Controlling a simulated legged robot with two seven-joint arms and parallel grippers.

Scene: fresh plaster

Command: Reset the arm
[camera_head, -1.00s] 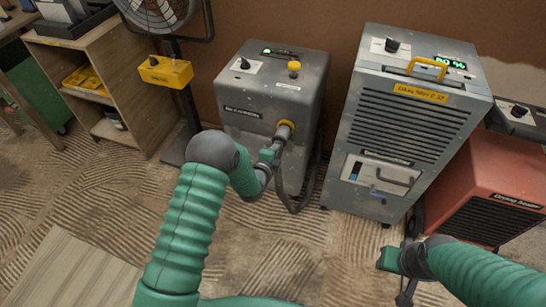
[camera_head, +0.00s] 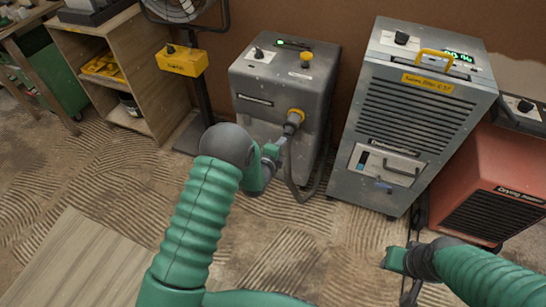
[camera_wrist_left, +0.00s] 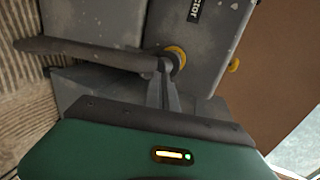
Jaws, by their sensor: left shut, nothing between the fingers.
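My left gripper (camera_head: 281,146) is shut and empty, just in front of the grey machine (camera_head: 262,118). Its fingers point up at the yellow-collared hose fitting (camera_head: 293,119) on that machine's front. In the left wrist view the shut fingers (camera_wrist_left: 165,92) reach up close to the yellow collar (camera_wrist_left: 176,58); I cannot tell whether they touch the fitting. A dark hose (camera_head: 304,192) hangs from the fitting beside the gripper. My right gripper (camera_head: 395,259) is low at the right above the floor; its fingers do not show clearly.
A grey dehumidifier (camera_head: 405,115) stands right of the machine, with a red drying heater (camera_head: 490,190) beyond it. A fan stand with a yellow box (camera_head: 182,60) and a wooden shelf (camera_head: 150,75) are at the left. A board (camera_head: 85,262) lies on the ridged floor.

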